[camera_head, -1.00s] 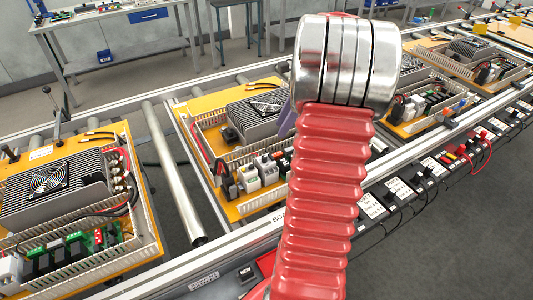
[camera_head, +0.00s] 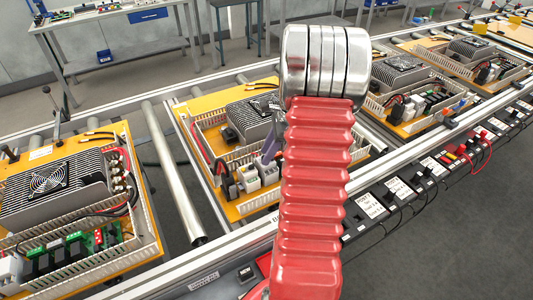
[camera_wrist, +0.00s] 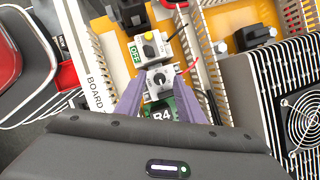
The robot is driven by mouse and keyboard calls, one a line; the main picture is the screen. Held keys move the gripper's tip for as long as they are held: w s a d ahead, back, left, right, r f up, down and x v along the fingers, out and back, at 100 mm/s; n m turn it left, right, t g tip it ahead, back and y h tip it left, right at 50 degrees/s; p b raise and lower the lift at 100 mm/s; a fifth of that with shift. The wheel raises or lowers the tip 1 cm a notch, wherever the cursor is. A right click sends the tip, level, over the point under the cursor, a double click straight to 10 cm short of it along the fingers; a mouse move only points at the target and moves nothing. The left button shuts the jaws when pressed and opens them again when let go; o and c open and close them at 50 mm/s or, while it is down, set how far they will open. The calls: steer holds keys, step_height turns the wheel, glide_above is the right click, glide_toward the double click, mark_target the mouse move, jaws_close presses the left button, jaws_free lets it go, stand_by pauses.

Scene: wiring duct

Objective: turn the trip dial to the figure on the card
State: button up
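In the wrist view, a light grey module with a round dial (camera_wrist: 159,79) sits in a row of devices on the yellow board. My gripper (camera_wrist: 158,92) has two purple fingers, spread apart, with the dial module showing between and just beyond their tips. Whether they touch it I cannot tell. In the head view, one purple finger of my gripper (camera_head: 268,150) shows above the white modules, and my red arm hides the rest. A white card (camera_head: 370,205) stands on the front rail; its writing is too small to read.
A module with a yellow button and a green OFF label (camera_wrist: 150,46) adjoins the dial module. A green module marked with a 4 (camera_wrist: 162,112) lies on the other side. Slotted white duct walls (camera_wrist: 98,70) and a finned heatsink with a fan (camera_wrist: 300,115) flank the row.

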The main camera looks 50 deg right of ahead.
steer(key=shift+w+a+f, duration=0.1)
steer(key=shift+f, duration=0.3)
jaws_close()
